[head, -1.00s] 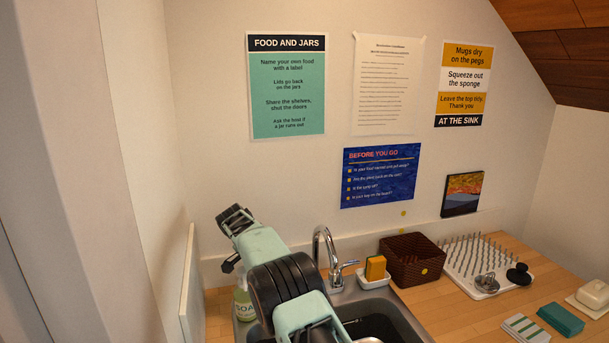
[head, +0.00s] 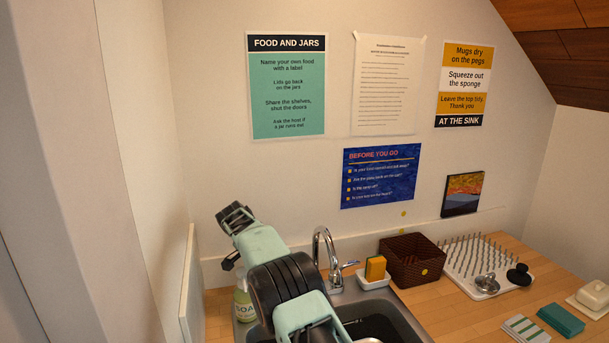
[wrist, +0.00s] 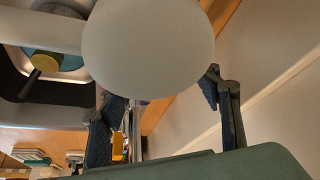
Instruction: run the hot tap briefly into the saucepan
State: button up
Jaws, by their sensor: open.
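A pale rim at the bottom edge of the head view may be the saucepan (head: 368,340), mostly cut off. A pale, rounded thing (wrist: 150,40) fills the view close by, unidentified.
A soap bottle (head: 243,304) stands left of the sink, partly behind my arm. A sponge (head: 375,268) in a dish, a brown basket (head: 411,261) and a drying rack (head: 478,262) stand right of the tap. Cloths (head: 561,319) lie on the counter. The wall is close behind.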

jog(key=shift+r+p, duration=1.35)
jog(key=shift+r, duration=1.85)
